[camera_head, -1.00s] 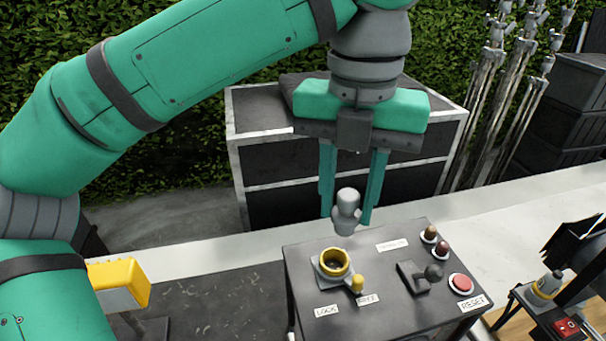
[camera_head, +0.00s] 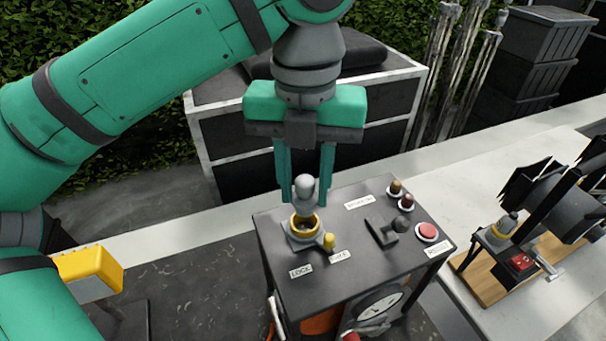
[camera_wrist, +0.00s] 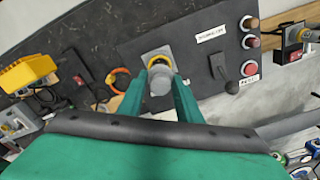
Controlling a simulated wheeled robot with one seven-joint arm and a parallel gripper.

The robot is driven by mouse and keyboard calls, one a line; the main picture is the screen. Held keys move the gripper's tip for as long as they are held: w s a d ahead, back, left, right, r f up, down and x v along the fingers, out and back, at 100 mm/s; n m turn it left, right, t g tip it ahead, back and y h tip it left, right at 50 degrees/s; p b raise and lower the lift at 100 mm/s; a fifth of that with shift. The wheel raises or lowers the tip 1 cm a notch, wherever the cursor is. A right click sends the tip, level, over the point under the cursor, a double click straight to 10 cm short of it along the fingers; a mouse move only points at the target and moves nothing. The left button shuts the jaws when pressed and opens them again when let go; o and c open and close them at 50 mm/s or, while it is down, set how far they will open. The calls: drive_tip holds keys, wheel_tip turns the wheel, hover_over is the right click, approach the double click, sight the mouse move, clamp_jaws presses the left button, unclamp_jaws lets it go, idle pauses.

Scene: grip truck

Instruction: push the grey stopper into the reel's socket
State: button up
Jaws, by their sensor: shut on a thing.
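My gripper (camera_head: 305,195) is shut on a grey stopper (camera_head: 304,186), held upright over the dark control box. The stopper's lower end is at the mouth of a yellow-ringed socket (camera_head: 292,229) on the box top; I cannot tell how deep it sits. In the wrist view the stopper (camera_wrist: 160,88) shows between the fingers, with the yellow ring (camera_wrist: 157,58) just beyond it. At the right, a dark reel (camera_head: 570,205) stands on a wooden board. Beside it is another yellow-ringed socket (camera_head: 496,236) with a grey piece standing in it.
The box top (camera_head: 345,265) carries a small yellow lever (camera_head: 329,241) by the socket, a black lever (camera_head: 382,230), and a red RESET button (camera_head: 427,231). A yellow-topped piece (camera_head: 90,268) stands at left. Dark cases stand behind the gripper.

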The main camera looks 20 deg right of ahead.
drive_tip(key=shift+w, duration=0.15)
drive_tip(key=shift+d, duration=0.1)
drive_tip(key=shift+s+a+f, duration=0.2)
drive_tip(key=shift+a+f, duration=0.05)
drive_tip(key=shift+f, duration=0.05)
drive_tip(key=shift+s+f, duration=0.1)
drive_tip(key=shift+f, duration=0.05)
drive_tip(key=shift+d, duration=0.15)
idle(0.6)
drive_tip(key=shift+w+f, duration=0.2)
drive_tip(key=shift+w, duration=0.1)
drive_tip(key=shift+s+a+f, duration=0.1)
drive_tip(key=shift+s+a, duration=0.1)
drive_tip(key=shift+a, duration=0.05)
idle(0.4)
drive_tip(key=shift+d, duration=0.1)
idle(0.3)
